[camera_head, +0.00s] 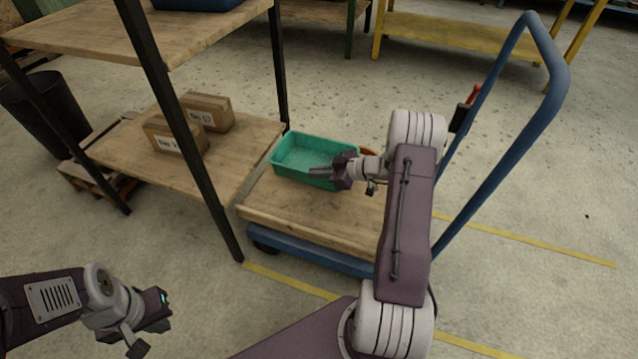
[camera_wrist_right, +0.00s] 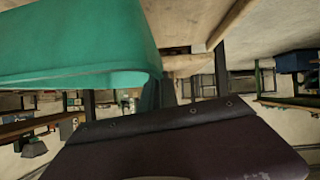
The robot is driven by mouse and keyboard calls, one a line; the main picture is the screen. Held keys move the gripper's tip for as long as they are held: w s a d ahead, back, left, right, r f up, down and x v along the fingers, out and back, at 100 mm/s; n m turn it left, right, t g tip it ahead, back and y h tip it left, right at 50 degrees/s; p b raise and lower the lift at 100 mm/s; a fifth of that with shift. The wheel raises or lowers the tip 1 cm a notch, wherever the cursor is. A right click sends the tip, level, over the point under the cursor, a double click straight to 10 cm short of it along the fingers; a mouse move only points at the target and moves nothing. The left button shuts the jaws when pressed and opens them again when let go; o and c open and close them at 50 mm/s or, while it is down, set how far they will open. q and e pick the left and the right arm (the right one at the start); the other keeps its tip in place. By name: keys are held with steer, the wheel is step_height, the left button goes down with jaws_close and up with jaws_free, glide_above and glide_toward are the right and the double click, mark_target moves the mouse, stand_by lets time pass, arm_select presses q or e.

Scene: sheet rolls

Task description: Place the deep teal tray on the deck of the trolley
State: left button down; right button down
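The deep teal tray (camera_head: 300,158) is open-topped and looks empty. In the head view it is at the far left part of the trolley's wooden deck (camera_head: 310,215); whether it rests fully on the boards is hard to tell. My right gripper (camera_head: 322,172) is at the tray's near right side, fingers overlapping its rim; their gap is not clear. In the right wrist view the tray (camera_wrist_right: 75,45) fills the upper left, close to the gripper. My left gripper (camera_head: 150,325) is low at the left, away from the tray, its finger gap unclear.
The trolley's blue handle (camera_head: 500,165) rises at the right. A wooden shelf rack (camera_head: 240,150) stands close on the left with two cardboard boxes (camera_head: 190,125) on its lower shelf. A dark bin (camera_head: 45,110) is farther left. The near part of the deck is bare.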

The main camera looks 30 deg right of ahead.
steer(key=shift+w+d+f, duration=0.6)
steer(key=shift+w+d, duration=0.1)
steer(key=shift+w, duration=0.15)
step_height(320, 180, down, 4)
steer(key=b, duration=0.3)
steer(key=shift+f, duration=0.15)
steer(key=c, duration=1.6)
jaws_free()
